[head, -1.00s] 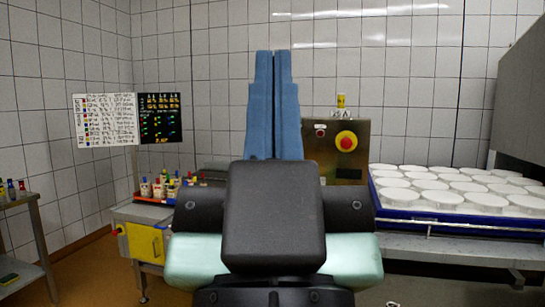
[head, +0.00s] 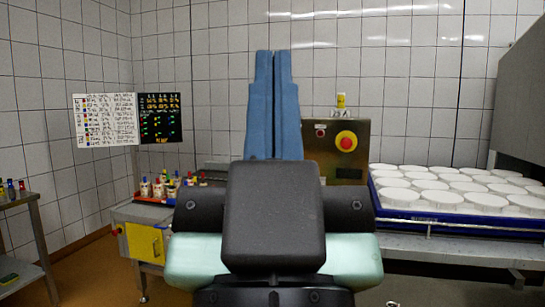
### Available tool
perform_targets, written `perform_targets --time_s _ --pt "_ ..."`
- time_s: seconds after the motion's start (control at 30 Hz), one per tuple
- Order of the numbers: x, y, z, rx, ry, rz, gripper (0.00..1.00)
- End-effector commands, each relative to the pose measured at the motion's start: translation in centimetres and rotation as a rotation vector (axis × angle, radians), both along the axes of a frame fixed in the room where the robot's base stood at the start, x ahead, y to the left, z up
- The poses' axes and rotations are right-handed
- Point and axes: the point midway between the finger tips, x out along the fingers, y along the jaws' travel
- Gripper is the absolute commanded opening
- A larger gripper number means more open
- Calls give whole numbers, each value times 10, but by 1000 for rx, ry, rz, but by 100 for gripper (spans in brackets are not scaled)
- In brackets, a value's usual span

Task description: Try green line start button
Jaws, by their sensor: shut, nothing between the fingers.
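My gripper (head: 273,56) points up in the middle of the head view, its two blue fingers shut together with nothing between them. To its right stands a dark metal control box (head: 318,160) with a red mushroom button on a yellow collar (head: 346,141) and a small red button (head: 320,132) at upper left. The fingers and my wrist hide the box's left side. A green start button cannot be made out; part of the panel is covered. The gripper appears in front of the box, and I see no contact.
A blue tray (head: 413,214) of white moulds (head: 434,185) lies on a bench at right. At left are a yellow-fronted machine (head: 145,243), several small bottles (head: 159,189), a white chart (head: 105,120) and a black display (head: 160,117). A small yellow item (head: 341,100) stands on the box.

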Motion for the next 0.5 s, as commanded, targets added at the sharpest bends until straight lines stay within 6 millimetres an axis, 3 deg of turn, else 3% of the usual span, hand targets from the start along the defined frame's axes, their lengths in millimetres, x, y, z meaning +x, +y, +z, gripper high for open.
perform_targets --time_s 0.37,0.5 --pt "0 0 0 0 0 0 0" --pt "0 0 10 0 0 0 0"
